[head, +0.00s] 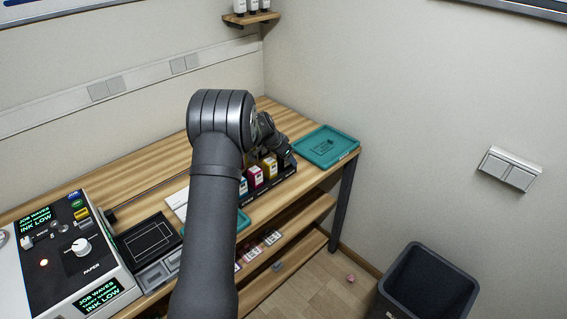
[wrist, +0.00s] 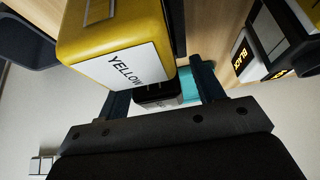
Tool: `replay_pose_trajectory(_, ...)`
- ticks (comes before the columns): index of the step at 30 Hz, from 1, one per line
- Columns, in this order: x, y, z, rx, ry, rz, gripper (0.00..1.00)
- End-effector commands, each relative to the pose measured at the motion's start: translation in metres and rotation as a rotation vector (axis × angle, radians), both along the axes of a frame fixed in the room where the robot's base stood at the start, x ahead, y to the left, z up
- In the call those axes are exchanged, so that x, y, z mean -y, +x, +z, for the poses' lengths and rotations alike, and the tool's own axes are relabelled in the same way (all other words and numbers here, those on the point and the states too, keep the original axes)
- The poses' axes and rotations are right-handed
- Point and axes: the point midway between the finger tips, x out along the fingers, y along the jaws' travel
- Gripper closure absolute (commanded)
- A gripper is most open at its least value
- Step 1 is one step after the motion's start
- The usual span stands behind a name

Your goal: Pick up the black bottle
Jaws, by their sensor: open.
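In the head view my gripper (head: 275,140) is over the right end of a dark rack (head: 276,184) of ink bottles, partly hidden by my arm. The black bottle (head: 285,160) seems to be the dark shape at that end, right of the yellow bottle (head: 268,168). In the wrist view the gripper (wrist: 163,88) is open, its fingers spread. A dark block (wrist: 157,97), possibly the black bottle, shows between them, partly covered. I cannot tell whether the fingers touch it. The yellow bottle (wrist: 115,45), labelled YELLOW, is large and close beside the fingers.
Magenta (head: 255,177) and cyan bottles stand left of the yellow one. A teal tray (head: 341,152) lies on the table behind to the right. The control box (head: 62,255) is at the left. A dark bin (head: 425,285) stands on the floor.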

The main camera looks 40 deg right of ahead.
Motion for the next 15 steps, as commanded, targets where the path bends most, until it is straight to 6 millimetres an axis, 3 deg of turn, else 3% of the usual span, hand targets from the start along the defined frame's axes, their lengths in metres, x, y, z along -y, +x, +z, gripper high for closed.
replay_pose_trajectory(8,0.0020,0.0000,-0.0028,0.000,-0.001,0.000,0.38)
replay_pose_trajectory(15,0.0018,0.0001,-0.0028,0.000,0.000,0.000,0.83)
